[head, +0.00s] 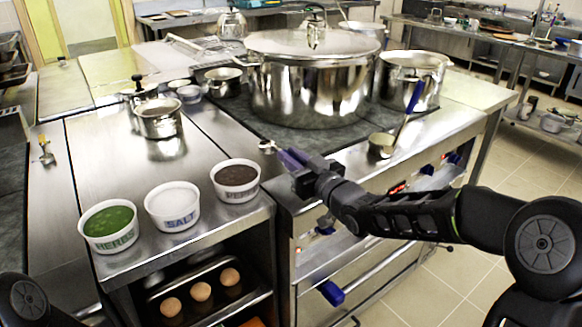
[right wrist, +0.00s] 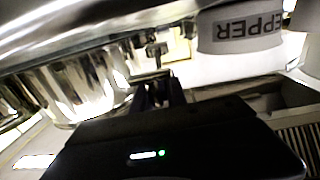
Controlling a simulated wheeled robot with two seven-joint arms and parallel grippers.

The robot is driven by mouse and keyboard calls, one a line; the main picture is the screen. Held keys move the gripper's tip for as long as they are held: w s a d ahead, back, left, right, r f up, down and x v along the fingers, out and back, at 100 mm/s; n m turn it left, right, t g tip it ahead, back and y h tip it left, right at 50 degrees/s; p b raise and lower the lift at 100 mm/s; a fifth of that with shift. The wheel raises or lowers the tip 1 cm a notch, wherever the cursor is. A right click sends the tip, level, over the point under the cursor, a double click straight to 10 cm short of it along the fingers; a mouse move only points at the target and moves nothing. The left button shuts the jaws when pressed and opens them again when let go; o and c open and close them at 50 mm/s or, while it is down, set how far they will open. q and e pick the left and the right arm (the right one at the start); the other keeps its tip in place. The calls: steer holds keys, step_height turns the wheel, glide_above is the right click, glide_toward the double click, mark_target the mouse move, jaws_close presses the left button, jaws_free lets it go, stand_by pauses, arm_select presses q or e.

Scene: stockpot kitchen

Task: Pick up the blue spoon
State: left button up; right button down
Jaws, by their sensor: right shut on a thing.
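The blue spoon (head: 268,146) shows in the head view with its small metal bowl just behind the pepper tub, at the left edge of the stove. Its blue-purple handle reaches to my right gripper (head: 294,161), which is shut on it. The gripper's body hides part of the handle. In the right wrist view the dark fingers (right wrist: 158,90) point away from the camera, and the spoon cannot be made out clearly. My left gripper is out of view; only part of my left arm shows at the lower left.
Tubs of pepper (head: 236,181), salt (head: 172,207) and herbs (head: 109,227) stand along the counter's front. A large lidded stockpot (head: 312,88) fills the stove's middle. A blue-handled ladle (head: 381,147) leans by the right pot (head: 413,78). Eggs (head: 201,291) sit on a shelf below.

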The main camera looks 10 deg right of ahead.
step_height(320, 180, up, 6)
steer(key=shift+r+p, duration=0.15)
steer(key=shift+p, duration=0.2)
steer(key=shift+r, duration=0.1)
stand_by(0.6)
